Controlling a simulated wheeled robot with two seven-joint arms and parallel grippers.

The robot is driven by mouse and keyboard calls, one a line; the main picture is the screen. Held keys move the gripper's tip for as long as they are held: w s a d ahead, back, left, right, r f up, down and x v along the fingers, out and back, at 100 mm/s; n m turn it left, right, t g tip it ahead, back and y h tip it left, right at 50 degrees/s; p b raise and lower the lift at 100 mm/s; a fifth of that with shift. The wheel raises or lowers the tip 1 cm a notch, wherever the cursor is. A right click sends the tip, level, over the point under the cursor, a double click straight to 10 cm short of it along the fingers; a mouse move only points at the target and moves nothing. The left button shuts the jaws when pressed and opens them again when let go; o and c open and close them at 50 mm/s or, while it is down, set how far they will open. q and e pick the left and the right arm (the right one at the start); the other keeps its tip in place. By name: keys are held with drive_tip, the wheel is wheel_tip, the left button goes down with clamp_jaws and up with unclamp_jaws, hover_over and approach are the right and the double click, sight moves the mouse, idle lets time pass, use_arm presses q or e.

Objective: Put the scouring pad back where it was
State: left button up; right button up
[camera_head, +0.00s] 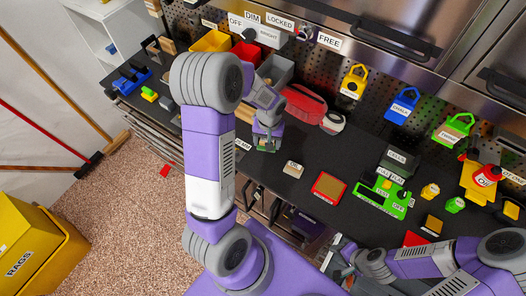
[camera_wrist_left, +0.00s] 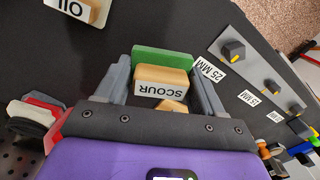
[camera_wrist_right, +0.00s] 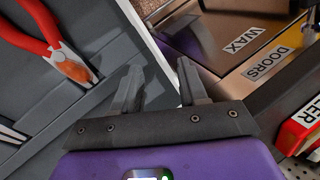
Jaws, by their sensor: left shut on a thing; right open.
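The scouring pad is a tan block labelled SCOUR with a green layer (camera_wrist_left: 163,62) in the left wrist view. It sits between the fingers of my left gripper (camera_wrist_left: 158,72), which is shut on it. In the head view my left gripper (camera_head: 267,138) is over the black worktop, left of the block labelled OIL (camera_head: 293,168), and mostly hides the pad. I cannot tell whether the pad touches the worktop. My right gripper (camera_head: 352,262) is open and empty at the front edge; its fingers also show in the right wrist view (camera_wrist_right: 160,78).
A red pouch (camera_head: 300,105) and grey bin (camera_head: 275,70) stand behind my left gripper. A red-edged tan square (camera_head: 328,187) lies right of the OIL block. A plate with dark knobs (camera_wrist_left: 258,72) is beside the pad. Red-handled pliers (camera_wrist_right: 55,45) lie in a grey tray.

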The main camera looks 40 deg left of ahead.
sight(266, 155)
use_arm(q)
drive_tip(key=shift+f, duration=0.85)
drive_tip(key=shift+s+a+f, duration=0.1)
drive_tip(key=shift+f, duration=0.5)
wheel_tip(266, 155, down, 4)
drive_tip(key=shift+r, duration=0.25)
drive_tip(key=o, duration=1.3)
